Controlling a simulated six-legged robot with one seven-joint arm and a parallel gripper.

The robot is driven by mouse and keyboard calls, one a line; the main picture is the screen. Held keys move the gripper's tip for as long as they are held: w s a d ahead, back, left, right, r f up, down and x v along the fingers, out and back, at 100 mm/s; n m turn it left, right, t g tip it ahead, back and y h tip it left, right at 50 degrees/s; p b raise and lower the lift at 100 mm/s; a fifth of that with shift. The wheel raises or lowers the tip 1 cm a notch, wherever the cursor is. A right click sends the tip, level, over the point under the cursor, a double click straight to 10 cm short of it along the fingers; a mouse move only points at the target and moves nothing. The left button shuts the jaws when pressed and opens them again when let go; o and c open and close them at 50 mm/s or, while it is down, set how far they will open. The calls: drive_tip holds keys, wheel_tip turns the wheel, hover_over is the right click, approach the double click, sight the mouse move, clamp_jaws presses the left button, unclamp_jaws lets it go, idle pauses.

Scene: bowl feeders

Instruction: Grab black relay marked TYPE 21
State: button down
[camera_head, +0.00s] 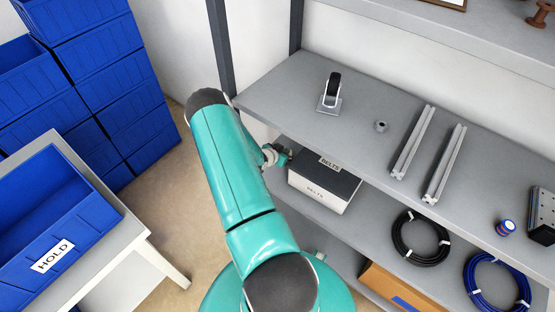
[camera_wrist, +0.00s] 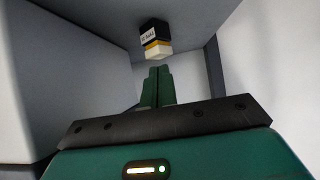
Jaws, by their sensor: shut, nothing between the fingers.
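A small black block with a white label, a yellow band and a pale base (camera_wrist: 154,40) shows at the top middle of the wrist view. It is likely the relay, but its label is too small to read. My gripper (camera_wrist: 157,72) is shut and empty, its green fingers together. The fingertips point at the block and appear just short of it, with a small gap in the picture. I cannot make out the block or the fingers in the head view, where my teal arm reaches toward the shelves.
A large grey surface (camera_wrist: 60,80) fills the left of the wrist view. Blue bins (camera_head: 105,75) stand left.

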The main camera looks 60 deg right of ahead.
drive_tip(key=shift+s+d, duration=0.2)
drive_tip(key=shift+d, duration=0.7)
drive_tip(key=shift+d+f, duration=0.2)
drive_tip(key=shift+d, duration=0.1)
drive_tip(key=shift+a+f, duration=0.1)
drive_tip(key=shift+f, duration=0.5)
drive_tip(key=a, duration=0.4)
drive_tip(key=w+a, duration=0.1)
drive_tip(key=a, duration=0.4)
drive_tip(key=w+a, duration=0.1)
drive_tip(key=a, duration=0.3)
drive_tip(key=shift+a, duration=0.2)
drive_tip(key=shift+w+r, duration=0.1)
drive_tip(key=shift+r, duration=0.65)
